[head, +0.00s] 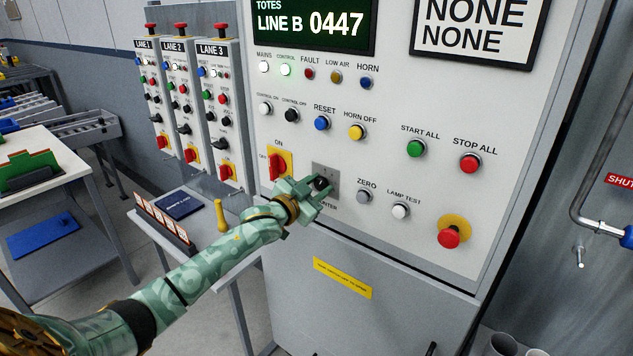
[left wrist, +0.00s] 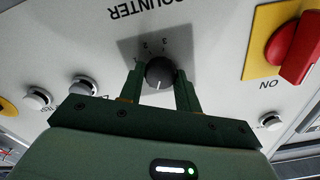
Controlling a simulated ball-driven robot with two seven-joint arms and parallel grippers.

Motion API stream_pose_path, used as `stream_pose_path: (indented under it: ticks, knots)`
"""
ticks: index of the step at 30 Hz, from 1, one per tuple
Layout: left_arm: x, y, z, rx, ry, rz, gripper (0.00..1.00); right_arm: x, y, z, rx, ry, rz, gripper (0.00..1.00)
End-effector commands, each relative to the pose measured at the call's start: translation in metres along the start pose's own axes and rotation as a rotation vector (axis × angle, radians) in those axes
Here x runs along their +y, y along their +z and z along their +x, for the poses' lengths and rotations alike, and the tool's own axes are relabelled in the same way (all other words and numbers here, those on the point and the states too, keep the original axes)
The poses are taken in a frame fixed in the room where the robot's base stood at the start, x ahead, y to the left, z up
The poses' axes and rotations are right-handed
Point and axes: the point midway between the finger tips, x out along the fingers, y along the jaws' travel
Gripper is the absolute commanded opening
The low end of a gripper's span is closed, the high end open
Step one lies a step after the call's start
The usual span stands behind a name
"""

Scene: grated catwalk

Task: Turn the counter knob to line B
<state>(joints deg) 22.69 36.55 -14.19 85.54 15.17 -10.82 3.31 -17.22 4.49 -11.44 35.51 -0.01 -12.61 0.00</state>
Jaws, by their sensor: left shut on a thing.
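The counter knob (head: 321,184) is a small dark round knob on a grey plate on the control panel. My left gripper (head: 318,191) is at it, hiding part of its label. In the left wrist view, which shows the panel upside down, the black knob (left wrist: 160,73) sits between the two green fingers of my left gripper (left wrist: 160,82), which are shut on it. A white pointer line on the knob runs toward the picture's bottom. The display (head: 310,25) reads "TOTES LINE B 0447". My right gripper is not in view.
A red rotary switch on a yellow plate (head: 287,156) is close left of the knob. The grey ZERO button (head: 363,197), the white LAMP TEST button (head: 400,211) and a red emergency button (head: 449,237) are to the right. A small side table (head: 240,240) stands below left.

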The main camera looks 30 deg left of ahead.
Motion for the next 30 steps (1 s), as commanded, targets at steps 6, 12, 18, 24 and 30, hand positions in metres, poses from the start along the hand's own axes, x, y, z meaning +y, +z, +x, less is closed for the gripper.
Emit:
stream_pose_path:
  ticks: [6,12,18,24,30]
  knots:
    - [-0.0008,-0.002,0.0001,0.002,-0.001,0.136,0.1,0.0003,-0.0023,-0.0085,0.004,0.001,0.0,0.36]
    - [-0.0003,-0.0013,0.0002,0.002,-0.002,0.212,0.1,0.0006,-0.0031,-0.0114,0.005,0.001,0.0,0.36]
    - [0.0,-0.0009,0.0002,0.002,-0.002,0.242,0.1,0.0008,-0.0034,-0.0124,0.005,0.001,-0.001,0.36]
    - [0.0002,-0.0008,0.0003,0.003,-0.002,0.246,0.1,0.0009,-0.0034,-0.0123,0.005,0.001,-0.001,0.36]
    - [0.0002,-0.001,0.0003,0.003,-0.002,0.246,0.39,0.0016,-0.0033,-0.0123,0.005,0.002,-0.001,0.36]
